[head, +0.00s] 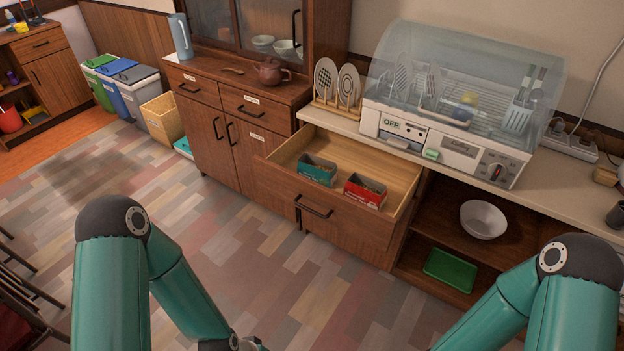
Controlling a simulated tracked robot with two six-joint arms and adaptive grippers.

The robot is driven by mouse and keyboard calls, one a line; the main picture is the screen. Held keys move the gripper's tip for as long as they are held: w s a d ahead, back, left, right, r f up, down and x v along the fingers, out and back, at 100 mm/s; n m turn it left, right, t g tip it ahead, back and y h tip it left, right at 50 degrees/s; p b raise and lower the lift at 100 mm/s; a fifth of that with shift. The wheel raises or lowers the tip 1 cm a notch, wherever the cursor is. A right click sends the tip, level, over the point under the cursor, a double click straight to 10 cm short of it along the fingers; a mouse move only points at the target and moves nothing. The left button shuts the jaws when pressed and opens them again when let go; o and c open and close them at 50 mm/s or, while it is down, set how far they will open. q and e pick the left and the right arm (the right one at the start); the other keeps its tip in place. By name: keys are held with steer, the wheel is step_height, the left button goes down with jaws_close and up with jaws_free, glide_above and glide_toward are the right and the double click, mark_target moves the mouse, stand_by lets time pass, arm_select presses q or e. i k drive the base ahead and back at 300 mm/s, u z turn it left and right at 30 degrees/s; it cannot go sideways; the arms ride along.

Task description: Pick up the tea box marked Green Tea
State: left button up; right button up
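A green tea box (317,172) stands in the open drawer (398,211) in the head view, toward its left side. A red box (364,193) stands in the same drawer to the right of the green one, with a gap between them. Both are open at the top and show packets inside. Their lettering is too small to read. My two teal arms come in at the bottom left and bottom right, well short of the drawer. Neither gripper's fingers show; both lie below the picture's edge.
A dish dryer (446,144) with a clear cover stands on the counter, beside a plate rack (338,88). A teapot (271,73) sits on the cabinet left of the drawer. A white bowl (483,220) and green tray (450,270) are on shelves. The floor before the drawer is clear.

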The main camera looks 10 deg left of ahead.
mark_target(365, 192)
steer(key=z, duration=0.2)
steer(key=k, duration=1.2)
steer(key=u, duration=0.4)
steer(key=i, duration=1.55)
steer(key=z, duration=0.6)
